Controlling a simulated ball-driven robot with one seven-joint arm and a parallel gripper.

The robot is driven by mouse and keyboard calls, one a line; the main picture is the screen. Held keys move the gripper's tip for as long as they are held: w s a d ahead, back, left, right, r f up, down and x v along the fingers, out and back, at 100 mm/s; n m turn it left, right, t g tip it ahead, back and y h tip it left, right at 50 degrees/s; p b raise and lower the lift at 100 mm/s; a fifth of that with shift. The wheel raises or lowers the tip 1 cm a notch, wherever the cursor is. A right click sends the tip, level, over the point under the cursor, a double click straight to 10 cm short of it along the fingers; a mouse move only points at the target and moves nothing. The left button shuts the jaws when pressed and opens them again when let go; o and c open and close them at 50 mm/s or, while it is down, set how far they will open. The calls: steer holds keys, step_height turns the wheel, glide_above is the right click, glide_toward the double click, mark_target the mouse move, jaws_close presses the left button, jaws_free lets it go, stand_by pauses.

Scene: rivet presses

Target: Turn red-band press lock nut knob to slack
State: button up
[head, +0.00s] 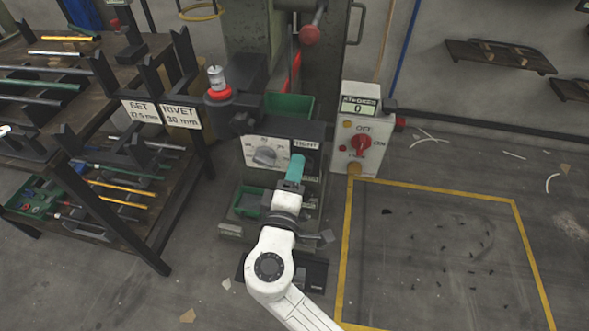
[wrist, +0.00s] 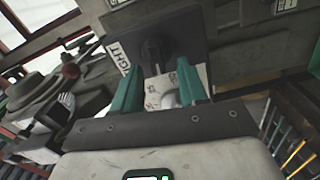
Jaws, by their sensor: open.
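The press (head: 251,50) stands upright in the middle of the head view, with a red band (head: 219,94) around its ram on the left. A dark panel with a "TIGHT" label (head: 305,145) is on its front; its knob is mostly hidden there by my gripper. In the wrist view the dark lock nut knob (wrist: 153,50) shows on this panel, beyond and between my fingertips. The "TIGHT" label (wrist: 118,56) is left of it. My gripper (head: 297,160) is open with teal fingers, and in the wrist view (wrist: 159,66) it is empty. Contact with the knob cannot be told.
A white dial panel (head: 265,154) with a grey knob sits just left of the lock nut panel. A white control box (head: 358,128) with a red switch stands right. A tool rack (head: 75,110) stands left. The yellow-outlined floor (head: 440,250) is clear except small debris.

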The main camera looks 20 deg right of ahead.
steer(key=v, duration=1)
steer(key=shift+d, duration=0.1)
steer(key=s+d+f+m+g+y, duration=0.1)
steer(key=s+d+f+m+g, duration=0.3)
steer(key=d, duration=0.3)
steer(key=s+d+f+m+g, duration=0.2)
steer(key=d+f+g, duration=0.25)
steer(key=d, duration=0.25)
steer(key=s+d+f+m+g+y, duration=0.1)
steer(key=s+f+m+g+y, duration=0.15)
steer(key=s+f+y, duration=0.35)
steer(key=s+d+f+m+g+y, duration=0.1)
steer(key=s+f+g+y, duration=0.15)
steer(key=s, duration=0.65)
step_height(320, 180, up, 15)
steer(key=p, duration=1.5)
steer(key=shift+a+f+y, duration=0.2)
steer(key=shift+f+y, duration=0.05)
steer(key=shift+y, duration=0.2)
